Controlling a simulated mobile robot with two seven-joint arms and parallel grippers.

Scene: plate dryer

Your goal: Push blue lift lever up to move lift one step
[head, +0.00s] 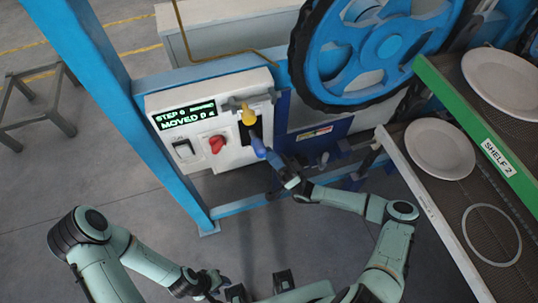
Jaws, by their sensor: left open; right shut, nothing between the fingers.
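The white control panel (222,140) is mounted on the blue frame. The blue lift lever (258,146) sticks out at the panel's lower right, below a yellow knob (248,117). My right gripper (272,157) is shut and empty, with its tips right beside the lever's end, at its lower right. I cannot tell whether they touch. The panel's display (187,116) shows green text with "STEP" and "MOVED"; the digits are hard to read. My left gripper (218,283) is open and empty, low over the floor, away from the panel.
A red knob (216,144) and a dark switch (185,150) sit left of the lever. A large blue wheel (383,50) stands above right. Shelves with white plates (440,149) border the right side.

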